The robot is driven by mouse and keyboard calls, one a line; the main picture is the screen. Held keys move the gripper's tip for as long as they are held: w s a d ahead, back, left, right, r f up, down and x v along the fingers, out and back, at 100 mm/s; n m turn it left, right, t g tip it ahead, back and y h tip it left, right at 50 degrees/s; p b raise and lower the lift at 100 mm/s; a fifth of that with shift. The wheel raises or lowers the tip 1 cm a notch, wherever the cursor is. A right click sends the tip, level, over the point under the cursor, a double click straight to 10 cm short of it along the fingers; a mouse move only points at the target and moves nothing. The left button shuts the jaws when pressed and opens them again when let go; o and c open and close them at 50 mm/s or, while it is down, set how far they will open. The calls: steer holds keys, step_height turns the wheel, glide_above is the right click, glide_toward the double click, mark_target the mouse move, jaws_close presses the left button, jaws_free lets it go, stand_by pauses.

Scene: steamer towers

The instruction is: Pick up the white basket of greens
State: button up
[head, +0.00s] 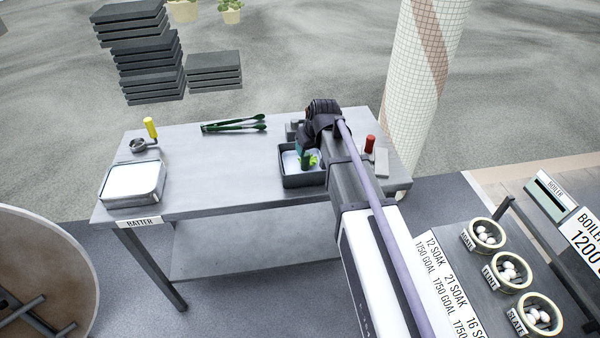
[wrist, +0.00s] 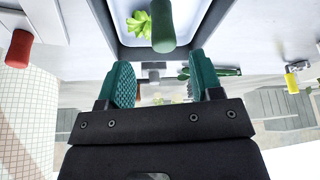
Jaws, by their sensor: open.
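A dark-walled bin (head: 302,181) with a white inside stands on the grey table (head: 220,165), under my gripper. I see no separate white basket for certain. Leafy greens (head: 313,160) lie in the bin; they also show in the wrist view (wrist: 139,24) beside a dark green upright cylinder (wrist: 163,26), perhaps a handle. My gripper (wrist: 161,80) is open, its two teal fingers apart with nothing between the tips. The cylinder lies just beyond the fingertips in the wrist view. My arm hides the bin's right side in the head view.
A white-filled batter tray (head: 132,196) and a yellow-handled tool (head: 150,128) are at the table's left. Green tongs (head: 235,125) lie at the back. A red cylinder (head: 370,144) stands right of my arm, near a tiled column (head: 425,80). The table's middle is clear.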

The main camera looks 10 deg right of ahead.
mark_target(306, 154)
steer(key=b+x, duration=0.1)
steer(key=x, duration=0.1)
steer(key=shift+f, duration=0.4)
steer(key=shift+w, duration=0.2)
steer(key=b+x, duration=0.4)
steer(key=x, duration=0.1)
steer(key=shift+a+b, duration=0.25)
steer(key=shift+b, duration=0.15)
steer(key=shift+r, duration=0.2)
jaws_close()
